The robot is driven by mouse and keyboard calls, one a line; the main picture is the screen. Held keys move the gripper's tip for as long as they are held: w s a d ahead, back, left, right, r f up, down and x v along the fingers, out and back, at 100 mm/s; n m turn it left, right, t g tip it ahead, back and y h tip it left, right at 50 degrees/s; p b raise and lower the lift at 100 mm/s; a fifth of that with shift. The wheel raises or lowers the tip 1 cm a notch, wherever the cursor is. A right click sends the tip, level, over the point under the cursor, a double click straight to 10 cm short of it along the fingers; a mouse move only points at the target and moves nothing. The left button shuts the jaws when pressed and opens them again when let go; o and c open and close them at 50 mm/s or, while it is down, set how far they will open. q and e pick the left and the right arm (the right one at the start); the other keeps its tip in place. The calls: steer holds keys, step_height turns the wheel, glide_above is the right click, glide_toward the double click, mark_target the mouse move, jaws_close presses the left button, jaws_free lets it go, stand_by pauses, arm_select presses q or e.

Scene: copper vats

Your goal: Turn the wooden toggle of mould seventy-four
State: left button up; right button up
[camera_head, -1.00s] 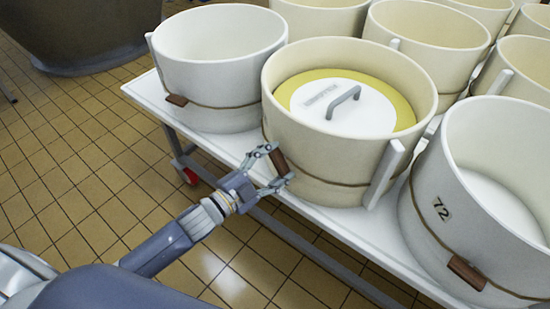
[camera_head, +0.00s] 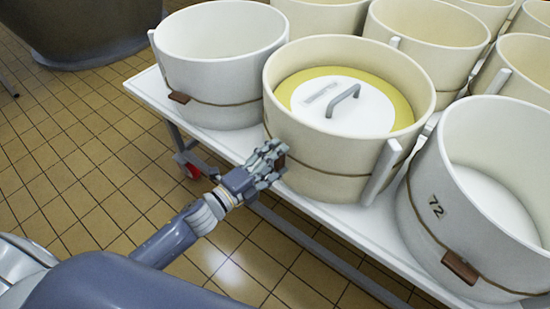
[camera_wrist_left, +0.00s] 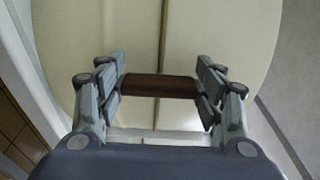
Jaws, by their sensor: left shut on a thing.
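A cream mould (camera_head: 350,160) stands near the table's front edge with a yellow mass and a white lid with a grey handle (camera_head: 343,101) inside it. A brown cord runs round it. My left gripper (camera_head: 270,160) is at the mould's near left side, shut on its wooden toggle (camera_head: 281,162). In the left wrist view the brown toggle (camera_wrist_left: 159,86) lies crosswise between the two fingers (camera_wrist_left: 160,88), over the cord (camera_wrist_left: 160,50) on the mould's wall. No number shows on this mould; the gripper covers part of its side. My right gripper is not in view.
A mould marked 72 (camera_head: 437,207) with its own toggle (camera_head: 460,267) stands at the right. An empty white mould (camera_head: 218,60) stands at the left. More moulds fill the white table (camera_head: 345,225) behind. A dark vat (camera_head: 85,30) is at back left.

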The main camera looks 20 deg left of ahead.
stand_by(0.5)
arm_select(q)
steer(key=o, duration=1)
steer(key=shift+o, duration=0.2)
steer(key=v, duration=1.2)
steer(key=shift+f, duration=0.1)
